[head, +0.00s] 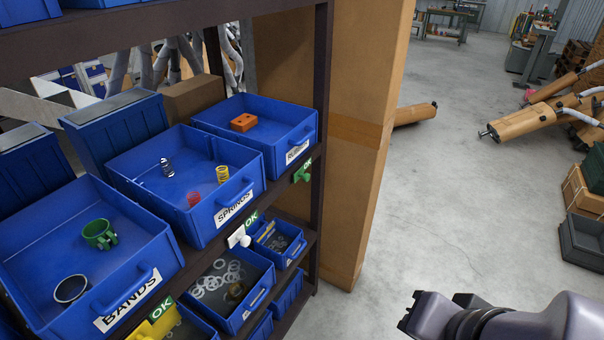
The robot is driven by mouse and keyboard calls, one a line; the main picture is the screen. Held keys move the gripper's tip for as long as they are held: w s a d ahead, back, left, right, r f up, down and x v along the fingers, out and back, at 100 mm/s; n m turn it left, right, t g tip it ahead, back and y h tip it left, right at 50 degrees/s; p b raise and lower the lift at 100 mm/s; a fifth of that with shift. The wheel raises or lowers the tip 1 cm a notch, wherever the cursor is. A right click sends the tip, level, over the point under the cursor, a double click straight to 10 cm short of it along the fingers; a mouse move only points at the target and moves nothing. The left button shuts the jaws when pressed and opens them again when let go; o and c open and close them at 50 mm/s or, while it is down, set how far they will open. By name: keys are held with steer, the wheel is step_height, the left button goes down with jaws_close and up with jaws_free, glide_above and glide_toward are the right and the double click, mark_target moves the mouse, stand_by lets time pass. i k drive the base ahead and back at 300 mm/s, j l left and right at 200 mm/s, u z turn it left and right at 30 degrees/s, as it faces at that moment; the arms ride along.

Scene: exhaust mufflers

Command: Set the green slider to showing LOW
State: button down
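The green slider (301,174) sits on the front edge of the dark shelf, below the right-hand blue bin labelled RUBBER, whose label is partly hidden. A green OK label (308,164) shows just above and beside the slider; I see no LOW text there. My gripper (420,312) is at the bottom of the view, right of the shelf and well apart from the slider. It is partly cut off by the lower edge, and I cannot tell whether its fingers are open or shut.
A white slider (240,238) and a yellow slider (156,327) sit on the same shelf edge, each beside an OK label. Blue bins (185,180) hold springs and bands. A tall cardboard box (355,130) stands right of the shelf.

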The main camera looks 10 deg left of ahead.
mark_target(300, 172)
steer(key=i+j+u, duration=0.25)
steer(key=i, duration=0.25)
steer(key=i+j+u, duration=0.3)
steer(key=i, duration=0.25)
steer(key=l, duration=0.1)
